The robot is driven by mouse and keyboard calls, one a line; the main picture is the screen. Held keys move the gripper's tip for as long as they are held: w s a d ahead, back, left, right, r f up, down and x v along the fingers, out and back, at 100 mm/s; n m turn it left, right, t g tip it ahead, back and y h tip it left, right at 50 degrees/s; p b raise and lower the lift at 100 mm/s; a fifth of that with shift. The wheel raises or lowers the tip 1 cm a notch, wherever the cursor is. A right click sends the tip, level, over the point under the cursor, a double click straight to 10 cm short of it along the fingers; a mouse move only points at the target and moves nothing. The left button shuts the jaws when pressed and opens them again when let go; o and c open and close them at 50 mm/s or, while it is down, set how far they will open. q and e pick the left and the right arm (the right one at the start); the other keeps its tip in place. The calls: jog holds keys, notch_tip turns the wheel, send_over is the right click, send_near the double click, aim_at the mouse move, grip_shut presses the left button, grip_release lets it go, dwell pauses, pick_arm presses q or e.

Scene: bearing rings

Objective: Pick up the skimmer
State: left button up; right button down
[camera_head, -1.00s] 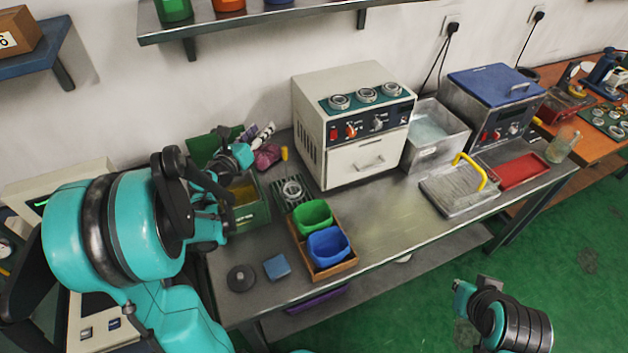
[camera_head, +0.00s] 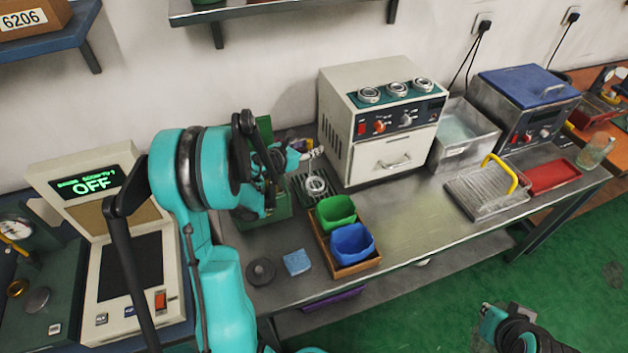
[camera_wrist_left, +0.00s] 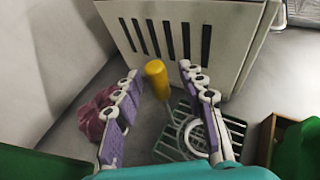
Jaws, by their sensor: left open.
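A tool with a yellow handle (camera_wrist_left: 157,80), which looks like the skimmer, shows in the left wrist view. Its thin shaft runs down toward the green rack; its lower end is not clear. The handle lies between the spread fingers of my left gripper (camera_wrist_left: 158,70), with gaps at both sides.
The white oven (camera_head: 352,158) stands close to my left gripper. A green rack (camera_wrist_left: 180,135) holding a metal ring (camera_wrist_left: 203,133) and a pink cloth (camera_wrist_left: 97,112) lie nearby. A wooden tray (camera_head: 362,268) holds green and blue bins. The bench right of it is clear.

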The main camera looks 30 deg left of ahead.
pick_arm(q)
grip_shut()
jog(key=shift+r, duration=0.1)
